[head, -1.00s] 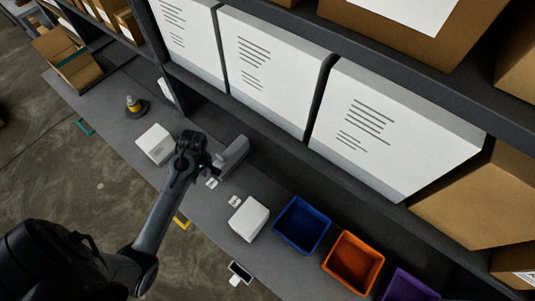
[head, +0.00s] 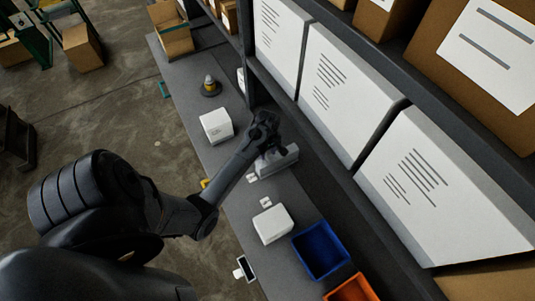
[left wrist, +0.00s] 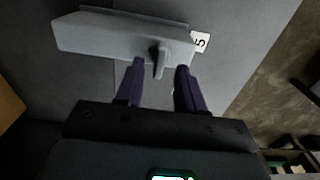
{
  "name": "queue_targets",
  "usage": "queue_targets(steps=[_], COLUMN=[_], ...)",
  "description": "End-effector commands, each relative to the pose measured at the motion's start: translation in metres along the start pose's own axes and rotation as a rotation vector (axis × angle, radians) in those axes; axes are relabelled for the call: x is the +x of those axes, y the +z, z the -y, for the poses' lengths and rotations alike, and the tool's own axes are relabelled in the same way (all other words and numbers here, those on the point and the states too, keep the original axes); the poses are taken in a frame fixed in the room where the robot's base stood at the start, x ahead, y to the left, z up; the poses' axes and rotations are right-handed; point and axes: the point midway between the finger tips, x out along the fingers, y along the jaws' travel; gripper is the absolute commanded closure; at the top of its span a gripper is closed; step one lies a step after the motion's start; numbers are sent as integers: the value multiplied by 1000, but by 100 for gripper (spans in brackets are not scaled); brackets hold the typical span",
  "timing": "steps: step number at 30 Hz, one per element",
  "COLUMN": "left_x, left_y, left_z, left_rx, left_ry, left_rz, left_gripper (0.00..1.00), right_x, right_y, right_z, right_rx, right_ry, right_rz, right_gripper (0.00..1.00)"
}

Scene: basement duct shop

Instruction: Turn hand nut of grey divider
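The grey divider (head: 278,161) stands on the dark shelf; it also shows in the left wrist view (left wrist: 95,35) as a long pale grey block across the top. A small dark hand nut (left wrist: 156,58) sticks out from its near side. My left gripper (left wrist: 160,66) has its two purple fingers apart, one on each side of the nut, with a gap visible to the right finger. In the head view my left gripper (head: 264,146) is at the divider, its fingertips mostly hidden. My right gripper is not in view.
A white box (head: 216,126) and another white box (head: 272,225) stand on the shelf either side. Blue (head: 321,250) and orange (head: 352,290) bins lie nearer. A yellow-banded object (head: 210,86) stands farther off. Large white boxes (head: 325,92) line the back.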

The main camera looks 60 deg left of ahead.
Motion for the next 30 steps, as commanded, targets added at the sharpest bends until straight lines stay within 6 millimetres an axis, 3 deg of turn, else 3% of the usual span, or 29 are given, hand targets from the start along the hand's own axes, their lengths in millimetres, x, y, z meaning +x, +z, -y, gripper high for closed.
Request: queue_targets(steps=[7,18,26,30], left_x=[22,27,27,27], left_y=[0,0,0,0], left_z=[0,0,0,0], left_rx=[-1,-1,-1,0], left_ry=[-1,1,0,0], left_rz=[0,0,0,-1], left_gripper=[62,62,100,100], right_x=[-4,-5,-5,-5], right_y=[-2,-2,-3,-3], right_z=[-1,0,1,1], right_rx=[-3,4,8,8], right_ry=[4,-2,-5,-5], right_rz=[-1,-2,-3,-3], right_gripper=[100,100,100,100])
